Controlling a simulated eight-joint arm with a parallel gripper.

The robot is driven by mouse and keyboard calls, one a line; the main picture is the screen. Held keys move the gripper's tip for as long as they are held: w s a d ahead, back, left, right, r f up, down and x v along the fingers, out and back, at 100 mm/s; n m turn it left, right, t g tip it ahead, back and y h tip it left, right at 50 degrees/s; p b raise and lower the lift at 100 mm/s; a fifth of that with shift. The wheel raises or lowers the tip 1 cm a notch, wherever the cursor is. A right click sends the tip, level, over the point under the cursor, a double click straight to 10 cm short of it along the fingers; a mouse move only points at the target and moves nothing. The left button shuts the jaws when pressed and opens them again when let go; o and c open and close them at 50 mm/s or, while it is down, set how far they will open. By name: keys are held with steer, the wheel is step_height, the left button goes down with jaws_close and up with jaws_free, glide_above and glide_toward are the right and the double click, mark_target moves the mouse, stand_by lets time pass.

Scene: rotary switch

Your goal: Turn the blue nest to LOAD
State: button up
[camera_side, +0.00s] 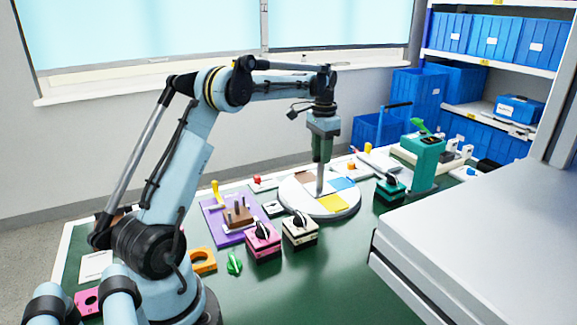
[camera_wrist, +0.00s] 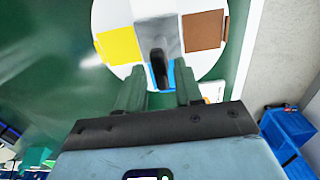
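A round white turntable (camera_side: 290,201) lies flat on the green table. It carries brown (camera_side: 305,178), blue (camera_side: 342,184) and yellow (camera_side: 332,203) square nests, and a grey one. In the wrist view the blue nest (camera_wrist: 172,88) is partly hidden behind a dark upright post (camera_wrist: 160,70) and my fingers. The yellow (camera_wrist: 118,46) and brown (camera_wrist: 204,30) nests show to either side. My gripper (camera_side: 322,162) points straight down over the turntable. In the wrist view its two green fingers (camera_wrist: 160,76) are apart, with the post seen between them. I cannot read a LOAD mark.
Pink (camera_side: 263,241) and cream (camera_side: 300,229) knob boxes stand in front of the turntable. A green knob box (camera_side: 390,188) and teal machine (camera_side: 424,163) stand to its right. A purple board with pegs (camera_side: 222,236) lies left. A large grey cabinet (camera_side: 470,235) is front right.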

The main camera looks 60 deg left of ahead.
jaws_close()
